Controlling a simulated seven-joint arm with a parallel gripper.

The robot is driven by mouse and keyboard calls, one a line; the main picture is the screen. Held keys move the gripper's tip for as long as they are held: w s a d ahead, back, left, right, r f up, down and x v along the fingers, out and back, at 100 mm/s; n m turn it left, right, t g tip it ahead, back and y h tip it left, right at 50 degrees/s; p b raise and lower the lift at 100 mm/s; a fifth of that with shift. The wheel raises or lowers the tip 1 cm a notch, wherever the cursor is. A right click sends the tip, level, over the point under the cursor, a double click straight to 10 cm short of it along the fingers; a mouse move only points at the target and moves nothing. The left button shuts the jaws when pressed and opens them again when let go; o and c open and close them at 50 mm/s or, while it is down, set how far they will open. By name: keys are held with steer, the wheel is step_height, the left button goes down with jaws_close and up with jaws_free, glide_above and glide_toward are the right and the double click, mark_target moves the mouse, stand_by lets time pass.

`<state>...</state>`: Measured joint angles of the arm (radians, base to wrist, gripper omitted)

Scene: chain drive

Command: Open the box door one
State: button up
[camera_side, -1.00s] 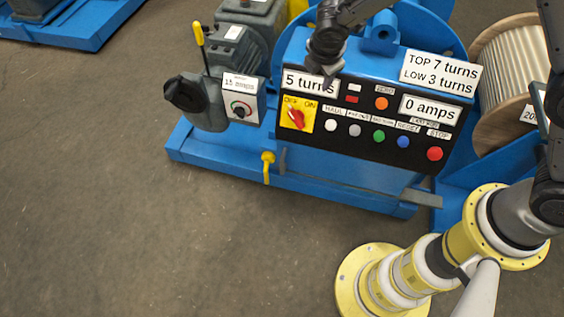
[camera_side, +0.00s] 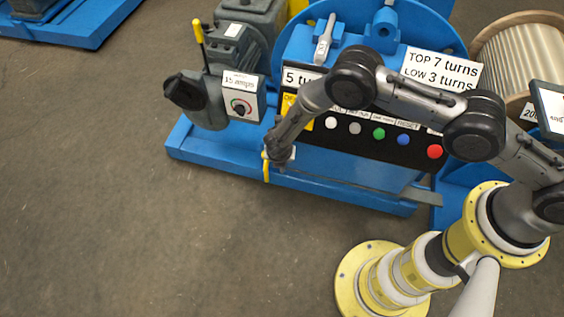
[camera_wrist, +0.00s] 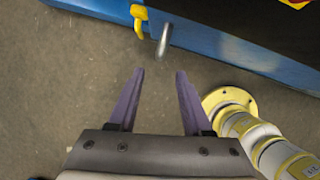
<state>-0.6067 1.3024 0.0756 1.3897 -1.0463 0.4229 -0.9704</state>
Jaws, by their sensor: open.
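The blue control box (camera_side: 300,44) with a black front panel (camera_side: 395,155) stands on the blue machine base in the side view; my arm covers part of its panel. Which part is door one cannot be told. A yellow handle (camera_side: 266,173) hangs at the base's front edge, and also shows in the wrist view (camera_wrist: 139,20). A grey metal handle (camera_wrist: 164,42) is beside it in the wrist view. My gripper (camera_wrist: 160,73) is open and empty, its fingers pointing toward the grey handle but apart from it in that picture. In the side view my gripper (camera_side: 276,160) overlaps the yellow handle.
A motor unit with a "15 amps" dial box (camera_side: 243,98) stands left of the control box. A wooden cable spool (camera_side: 530,50) is at the right. A grey tool (camera_side: 325,38) lies on the box top. The floor (camera_side: 110,210) in front is clear.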

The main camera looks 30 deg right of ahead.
mark_target(282, 170)
steer(key=x, duration=1)
steer(key=shift+w+d, duration=0.1)
steer(key=shift+w, duration=0.05)
jaws_close()
stand_by(1.2)
